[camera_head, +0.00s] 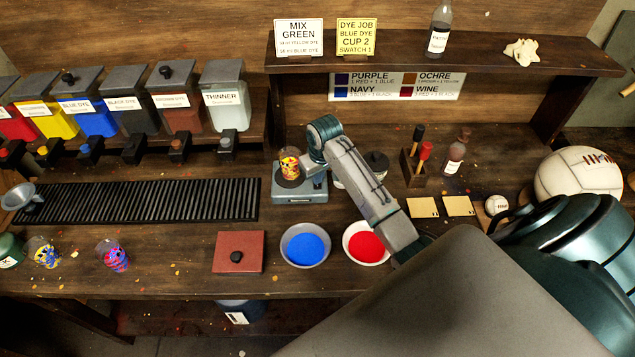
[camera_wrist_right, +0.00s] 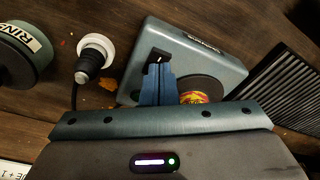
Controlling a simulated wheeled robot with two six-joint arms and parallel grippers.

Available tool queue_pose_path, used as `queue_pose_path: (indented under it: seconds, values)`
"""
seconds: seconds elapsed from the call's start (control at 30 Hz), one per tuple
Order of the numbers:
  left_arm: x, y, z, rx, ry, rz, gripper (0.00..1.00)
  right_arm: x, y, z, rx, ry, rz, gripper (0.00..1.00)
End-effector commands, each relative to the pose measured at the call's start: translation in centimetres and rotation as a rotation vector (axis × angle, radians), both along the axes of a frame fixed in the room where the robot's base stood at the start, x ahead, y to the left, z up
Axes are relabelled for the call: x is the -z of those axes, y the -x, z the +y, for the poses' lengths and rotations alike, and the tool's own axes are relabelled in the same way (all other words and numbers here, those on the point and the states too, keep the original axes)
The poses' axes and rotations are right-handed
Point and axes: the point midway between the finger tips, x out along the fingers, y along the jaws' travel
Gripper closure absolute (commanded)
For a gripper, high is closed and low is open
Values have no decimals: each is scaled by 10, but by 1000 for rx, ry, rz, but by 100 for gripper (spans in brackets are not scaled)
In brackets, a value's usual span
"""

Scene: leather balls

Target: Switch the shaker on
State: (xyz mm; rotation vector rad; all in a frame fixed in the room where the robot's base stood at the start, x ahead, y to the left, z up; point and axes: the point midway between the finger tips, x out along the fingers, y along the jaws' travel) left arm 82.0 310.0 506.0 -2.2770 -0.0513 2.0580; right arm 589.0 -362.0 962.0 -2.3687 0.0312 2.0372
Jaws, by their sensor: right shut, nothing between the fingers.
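The shaker (camera_head: 300,193) is a small blue-grey box on the bench, with a dark round platform. A yellow, red-splashed cup (camera_head: 289,165) stands on that platform. In the right wrist view the shaker (camera_wrist_right: 205,52) shows a small black switch (camera_wrist_right: 158,55) near its edge, and the cup (camera_wrist_right: 194,97) is partly hidden by my gripper. My right gripper (camera_wrist_right: 158,78) is shut and empty, its blue fingertips right at the switch. I cannot tell whether they touch it or which way the switch is set. My left gripper is not in view.
A black ribbed mat (camera_head: 170,200) lies left of the shaker. A blue dye bowl (camera_head: 305,245) and a red dye bowl (camera_head: 365,243) stand in front. In the right wrist view, a white round object with a black grip (camera_wrist_right: 92,55) and a rinse container (camera_wrist_right: 22,55) stand close by.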

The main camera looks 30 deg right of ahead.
Motion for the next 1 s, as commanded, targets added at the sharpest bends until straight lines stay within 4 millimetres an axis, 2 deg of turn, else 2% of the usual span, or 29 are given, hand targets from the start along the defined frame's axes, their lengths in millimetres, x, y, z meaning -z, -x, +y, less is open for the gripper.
queue_pose_path:
  seconds: [1.0]
  values:
    - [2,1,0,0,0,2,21,6,0,0,0,0,0,100]
